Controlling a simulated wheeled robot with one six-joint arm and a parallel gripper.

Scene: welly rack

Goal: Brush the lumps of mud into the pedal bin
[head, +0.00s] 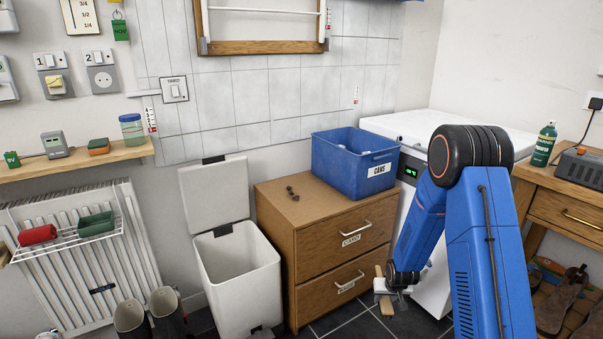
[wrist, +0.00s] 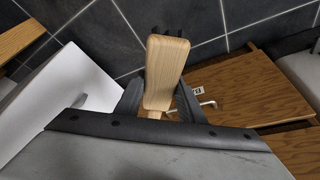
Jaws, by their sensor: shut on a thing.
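Several small dark lumps of mud (head: 292,192) lie on top of the wooden drawer cabinet (head: 275,208), near its back left part. The white pedal bin (head: 238,280) stands left of the cabinet with its lid (head: 215,192) raised and its mouth open. My gripper (head: 391,290) is low in front of the cabinet's right side, well below its top and away from the mud. In the wrist view, its jaws (wrist: 158,100) are shut on the pale wooden handle of the brush (wrist: 165,70). The brush's bristle end is mostly hidden.
A blue CANS crate (head: 340,168) sits on the cabinet's back right. A white appliance (head: 425,125) stands right of the cabinet. Wellies (head: 150,314) and a radiator (head: 85,265) are left of the bin. A wooden bench (head: 560,190) is far right.

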